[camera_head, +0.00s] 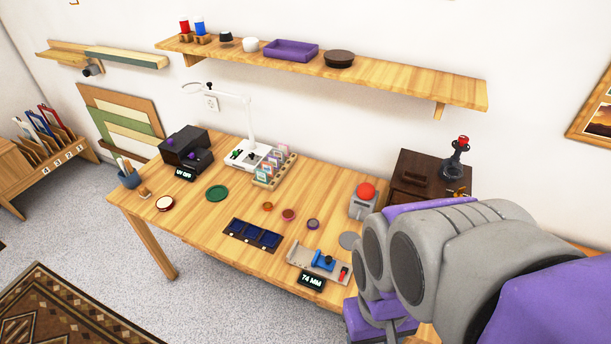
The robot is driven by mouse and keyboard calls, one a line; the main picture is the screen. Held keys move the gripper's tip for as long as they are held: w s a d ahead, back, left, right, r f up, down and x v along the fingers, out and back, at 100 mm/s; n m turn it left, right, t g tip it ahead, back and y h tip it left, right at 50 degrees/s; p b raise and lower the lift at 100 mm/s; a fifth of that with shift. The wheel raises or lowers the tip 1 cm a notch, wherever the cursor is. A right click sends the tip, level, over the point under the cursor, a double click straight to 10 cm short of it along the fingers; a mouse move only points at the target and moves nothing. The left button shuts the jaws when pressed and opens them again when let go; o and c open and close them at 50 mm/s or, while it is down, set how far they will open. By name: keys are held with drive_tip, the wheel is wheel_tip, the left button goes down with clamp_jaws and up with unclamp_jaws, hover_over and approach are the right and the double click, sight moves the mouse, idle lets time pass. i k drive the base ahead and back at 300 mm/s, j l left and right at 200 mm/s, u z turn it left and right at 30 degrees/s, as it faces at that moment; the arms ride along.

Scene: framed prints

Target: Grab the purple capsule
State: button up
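Three small round pieces lie on the wooden table: an orange-brown one (267,206), a reddish one (288,214) and a grey-rimmed one with a purplish centre (313,224). The last looks most like the purple capsule, but it is too small to be sure. My grey and purple arm fills the lower right. The part of my gripper that shows (385,325) is at the bottom edge, right of the round pieces and apart from them. Its fingertips are not clear.
A dark blue three-part tray (253,234) lies in front of the pieces. A measuring jig (322,263) with a 74 MM display stands at the front edge. A red-button device (363,200) and dark cabinet (430,180) stand right. A wall shelf (400,78) hangs above.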

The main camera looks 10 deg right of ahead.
sight(312, 223)
drive_tip(key=i+j, duration=0.2)
drive_tip(key=j, duration=0.2)
drive_tip(key=i+j, duration=0.15)
drive_tip(key=j, duration=0.25)
drive_tip(key=i+j, duration=0.2)
drive_tip(key=j, duration=0.2)
drive_tip(key=i+j, duration=0.2)
drive_tip(key=j, duration=0.15)
drive_tip(key=z, duration=0.05)
